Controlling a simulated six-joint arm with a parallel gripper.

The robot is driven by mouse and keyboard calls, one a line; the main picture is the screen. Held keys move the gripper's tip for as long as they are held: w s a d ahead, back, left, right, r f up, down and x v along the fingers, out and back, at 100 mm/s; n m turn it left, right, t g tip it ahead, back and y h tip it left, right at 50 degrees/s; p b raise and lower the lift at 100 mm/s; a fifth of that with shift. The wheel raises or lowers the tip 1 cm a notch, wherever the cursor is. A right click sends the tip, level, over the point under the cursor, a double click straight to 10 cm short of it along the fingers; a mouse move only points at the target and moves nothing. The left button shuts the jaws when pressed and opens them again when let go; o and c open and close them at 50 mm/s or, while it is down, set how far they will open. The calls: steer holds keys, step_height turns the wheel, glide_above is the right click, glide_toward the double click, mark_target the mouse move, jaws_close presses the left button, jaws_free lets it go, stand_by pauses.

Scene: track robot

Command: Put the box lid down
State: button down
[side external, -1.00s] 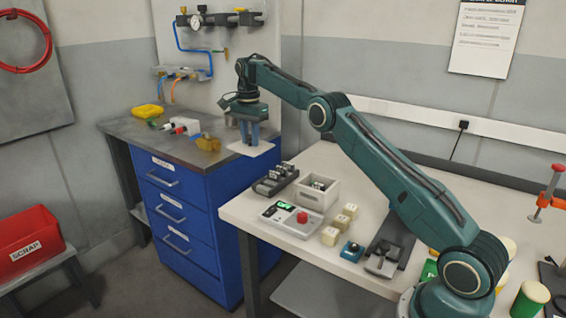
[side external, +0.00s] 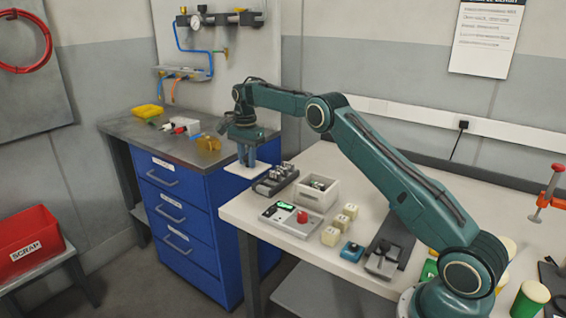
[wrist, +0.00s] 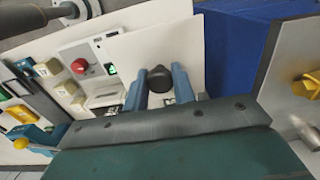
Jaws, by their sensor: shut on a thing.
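My gripper (side external: 246,160) is shut on the dark knob (wrist: 158,82) of the box lid, between its two blue fingers. The lid (side external: 238,169) is a flat white plate hanging level under the fingers, near the front edge of the blue cabinet and left of the white table. In the wrist view the lid (wrist: 150,45) spreads out beyond the fingers and hides what lies below it. The open white box (side external: 318,197) stands on the table to the right, with small metal parts inside. The lid is apart from the box.
A dark holder with parts (side external: 272,182) stands on the table between lid and box. A panel with a red button (side external: 291,219) and several cream blocks (side external: 339,224) are in front.

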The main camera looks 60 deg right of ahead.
step_height(320, 180, down, 9)
steer(key=shift+f, duration=0.15)
steer(key=shift+f, duration=2.1)
steer(key=shift+f, duration=0.1)
steer(key=c, duration=1.1)
jaws_free()
steer(key=shift+c, duration=0.2)
step_height(320, 180, up, 12)
steer(key=shift+r, duration=0.1)
